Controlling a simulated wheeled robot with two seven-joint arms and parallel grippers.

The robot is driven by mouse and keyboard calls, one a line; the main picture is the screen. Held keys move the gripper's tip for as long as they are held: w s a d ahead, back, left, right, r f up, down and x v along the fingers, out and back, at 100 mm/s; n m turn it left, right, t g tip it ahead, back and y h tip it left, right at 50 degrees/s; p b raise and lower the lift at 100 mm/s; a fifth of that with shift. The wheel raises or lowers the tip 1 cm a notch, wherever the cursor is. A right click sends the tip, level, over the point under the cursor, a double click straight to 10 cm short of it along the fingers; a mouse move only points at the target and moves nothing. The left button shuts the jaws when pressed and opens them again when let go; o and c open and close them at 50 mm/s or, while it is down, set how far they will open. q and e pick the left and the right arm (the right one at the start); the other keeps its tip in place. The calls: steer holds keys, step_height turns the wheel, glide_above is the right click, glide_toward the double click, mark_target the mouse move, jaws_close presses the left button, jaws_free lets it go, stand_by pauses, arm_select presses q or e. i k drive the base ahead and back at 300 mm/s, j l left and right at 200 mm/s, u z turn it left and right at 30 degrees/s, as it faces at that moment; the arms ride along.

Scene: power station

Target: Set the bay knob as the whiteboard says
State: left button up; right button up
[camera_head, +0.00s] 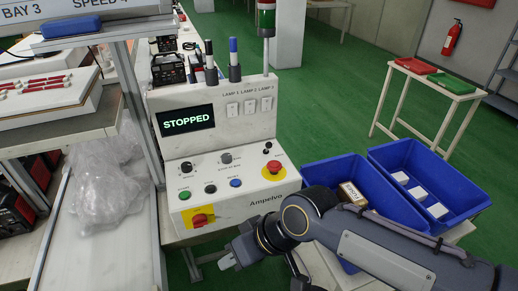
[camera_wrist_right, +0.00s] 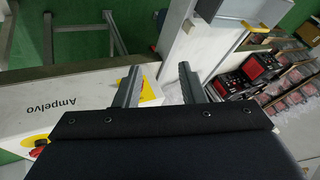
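A white control box (camera_head: 222,122) stands in the middle of the head view, its screen (camera_head: 187,120) reading "STOPPED". Dark knobs sit on its sloped panel: a middle one (camera_head: 226,158), a left one (camera_head: 186,167) and a small one at upper right (camera_head: 267,146). Their labels and pointer settings are too small to read. The whiteboard (camera_head: 105,12) at top left shows "BAY 3" and a cut-off "SPEED" line. My right gripper (camera_head: 232,261) is below the box's front edge, apart from the knobs. In the wrist view its fingers (camera_wrist_right: 158,84) are apart and empty. My left gripper is not in view.
The panel also has green (camera_head: 184,196), black and blue buttons, a red emergency button (camera_head: 274,168) and a red switch (camera_head: 202,218). Blue bins (camera_head: 440,160) stand at right, partly behind my right arm. A plastic bag (camera_head: 105,185) lies on the left.

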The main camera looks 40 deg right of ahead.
mark_target(227, 158)
steer(key=j+z, duration=0.1)
steer(key=z, duration=0.35)
steer(key=k+j+z, duration=0.1)
steer(key=z, duration=0.35)
steer(key=k+j+z, duration=0.1)
steer(key=z, duration=0.35)
